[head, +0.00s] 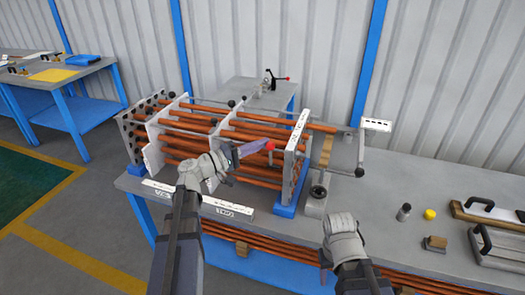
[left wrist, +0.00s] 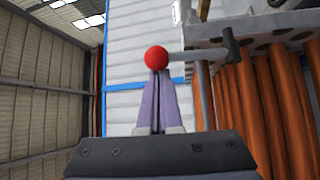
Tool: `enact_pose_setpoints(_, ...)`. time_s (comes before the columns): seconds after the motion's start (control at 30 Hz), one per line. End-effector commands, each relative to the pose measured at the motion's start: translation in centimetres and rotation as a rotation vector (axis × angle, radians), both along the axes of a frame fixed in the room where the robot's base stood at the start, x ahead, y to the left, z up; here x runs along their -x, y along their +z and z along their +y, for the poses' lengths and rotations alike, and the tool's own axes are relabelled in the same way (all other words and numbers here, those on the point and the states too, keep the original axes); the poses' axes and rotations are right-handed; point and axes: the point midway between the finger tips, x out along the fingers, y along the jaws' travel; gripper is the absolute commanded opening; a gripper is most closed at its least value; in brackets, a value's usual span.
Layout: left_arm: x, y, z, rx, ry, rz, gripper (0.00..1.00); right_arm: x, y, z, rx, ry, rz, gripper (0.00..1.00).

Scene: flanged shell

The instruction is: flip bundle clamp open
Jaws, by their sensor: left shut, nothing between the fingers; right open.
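The bundle clamp shows a red ball knob (head: 269,146) on the near side of the copper tube bundle (head: 235,136). In the left wrist view the red knob (left wrist: 156,57) sits at the end of a grey rod (left wrist: 190,56), which runs right to a dark bar at the plate. My left gripper (head: 260,147) is shut and empty, with its purple fingertips (left wrist: 157,73) right at the knob; I cannot tell whether they touch it. The rest of the clamp is hidden. My right gripper (head: 325,258) is open and empty, low in front of the bench edge.
The bench (head: 400,178) carries the bundle between upright plates. A grey block with a black knob (head: 318,192), small cylinders and a handled case (head: 500,245) stand to the right. A blue-framed table is left.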

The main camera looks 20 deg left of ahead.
Motion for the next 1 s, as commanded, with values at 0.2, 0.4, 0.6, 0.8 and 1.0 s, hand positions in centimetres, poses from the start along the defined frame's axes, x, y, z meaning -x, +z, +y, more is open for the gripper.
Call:
enact_pose_setpoints(0.2,1.4,-0.2,0.0,0.000,-0.001,-0.017,0.00,0.0,-0.5,0.0,0.000,0.000,0.000,0.50)
enact_pose_setpoints(0.4,2.0,-0.4,0.0,0.000,-0.001,-0.016,0.00,0.0,-0.7,0.0,0.000,0.000,0.000,0.50)
enact_pose_setpoints(0.6,2.3,-0.5,0.1,-0.001,0.000,-0.015,0.00,0.0,-0.7,0.0,0.000,0.000,0.000,0.50)
enact_pose_setpoints(0.8,2.3,-0.5,0.1,0.000,0.000,-0.014,0.00,0.0,-0.8,0.0,0.000,0.000,0.000,0.50)
enact_pose_setpoints(1.0,2.3,-0.5,0.1,0.000,0.000,-0.014,0.00,0.0,-0.8,0.0,0.000,0.000,0.000,0.50)
